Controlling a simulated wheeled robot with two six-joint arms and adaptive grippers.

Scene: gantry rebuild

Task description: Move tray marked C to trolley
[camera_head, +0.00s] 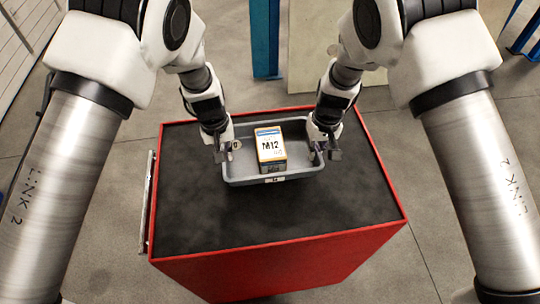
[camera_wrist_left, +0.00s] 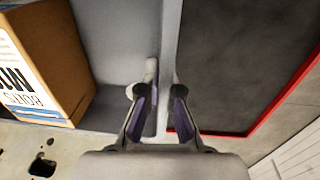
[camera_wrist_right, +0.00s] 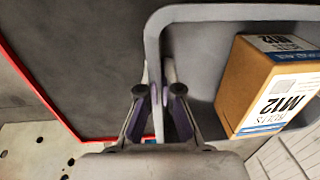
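A grey tray (camera_head: 240,179) is over the black top of a red-edged trolley (camera_head: 200,222); I cannot tell if it rests on it or is slightly raised. Its small front label is too small to read. My left gripper (camera_head: 224,152) is at the tray's left wall; in the left wrist view its fingers (camera_wrist_left: 164,84) sit close on both sides of the wall. My right gripper (camera_head: 322,151) is at the right wall; in the right wrist view its fingers (camera_wrist_right: 158,90) pinch the rim. A box marked M12 (camera_head: 270,150) stands in the tray.
A silver handle bar (camera_head: 147,203) runs along the trolley's left side. The front of the trolley top is clear. A blue post (camera_head: 265,40) and a pale panel (camera_head: 330,60) stand behind. Grey floor surrounds the trolley.

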